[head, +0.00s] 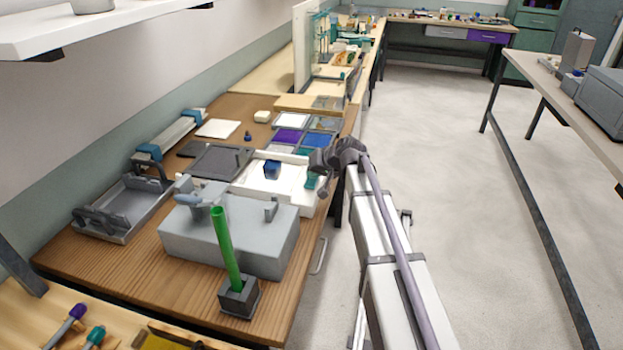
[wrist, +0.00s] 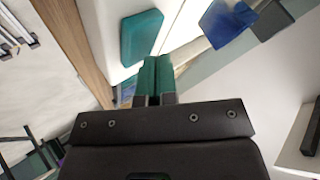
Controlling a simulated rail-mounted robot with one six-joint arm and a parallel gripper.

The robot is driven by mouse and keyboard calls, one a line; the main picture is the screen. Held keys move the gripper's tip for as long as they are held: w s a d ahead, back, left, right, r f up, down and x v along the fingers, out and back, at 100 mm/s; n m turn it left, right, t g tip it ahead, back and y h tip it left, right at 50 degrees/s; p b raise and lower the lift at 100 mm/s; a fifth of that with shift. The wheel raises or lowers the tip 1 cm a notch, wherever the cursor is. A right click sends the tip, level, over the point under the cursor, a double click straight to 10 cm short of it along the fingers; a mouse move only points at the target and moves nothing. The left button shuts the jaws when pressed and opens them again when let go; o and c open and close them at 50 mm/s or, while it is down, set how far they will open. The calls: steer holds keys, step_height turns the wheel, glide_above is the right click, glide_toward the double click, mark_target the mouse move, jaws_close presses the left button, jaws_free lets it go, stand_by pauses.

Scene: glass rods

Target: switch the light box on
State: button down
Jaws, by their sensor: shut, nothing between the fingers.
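The light box (head: 246,183) is a low white box on the wooden bench, with a blue glass piece (head: 272,170) on its white top. A teal rounded pad (head: 311,182), which looks like its switch, sits at its right end; the pad (wrist: 141,37) also shows in the wrist view on a white surface. My gripper (head: 322,180) is at this right end, close beside the pad. In the wrist view, my gripper's green fingers (wrist: 155,72) are shut and empty, just below the pad in the picture. I cannot tell whether they touch it, or whether the panel is lit.
A grey box (head: 230,240) and a green rod upright in a dark holder (head: 238,298) stand in front of the light box. A grey tray (head: 120,215) is at left. Coloured panels (head: 288,137) lie behind. Open floor (head: 440,180) is to the right.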

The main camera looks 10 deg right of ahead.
mark_target(313, 181)
step_height(313, 181, up, 6)
steer(key=p, duration=0.6)
steer(key=shift+r, duration=0.2)
steer(key=shift+f, duration=0.15)
steer(key=shift+s+f, duration=0.15)
steer(key=shift+s, duration=0.1)
steer(key=s+f+g+h, duration=0.2)
steer(key=s+g+h, duration=0.1)
steer(key=s, duration=1.2)
steer(key=s+f+n+g+h, duration=0.1)
steer(key=s+f+g+h, duration=0.1)
steer(key=s, duration=1.3)
steer(key=shift+s+a+f+g+h, duration=0.25)
steer(key=shift+f+g+h, duration=0.2)
steer(key=shift+g, duration=0.65)
